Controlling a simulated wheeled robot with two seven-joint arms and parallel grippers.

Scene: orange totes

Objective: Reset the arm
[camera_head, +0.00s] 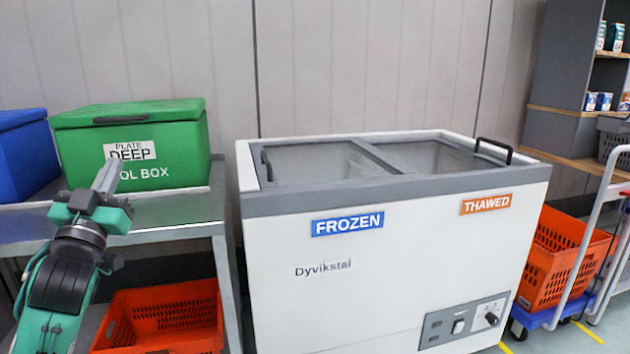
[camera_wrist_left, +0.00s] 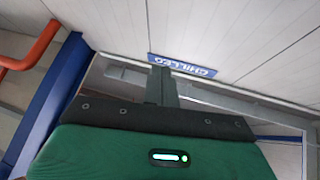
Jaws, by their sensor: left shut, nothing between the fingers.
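My left arm comes in from the left in the head view. Its gripper (camera_head: 107,174) points upward in front of the green box, with the fingers shut and nothing between them. In the left wrist view the fingers (camera_wrist_left: 161,74) are together, above the green gripper body. A blue sign reading CHILLED (camera_wrist_left: 183,65) shows upside down on the wall behind them. My right arm and gripper are not in view.
A green cool box (camera_head: 170,170) and a blue box (camera_head: 25,155) stand on a metal table (camera_head: 185,212). An orange tote (camera_head: 165,312) sits below. A chest freezer (camera_head: 400,270) fills the middle. Another orange tote (camera_head: 560,258) rests on a blue trolley at right.

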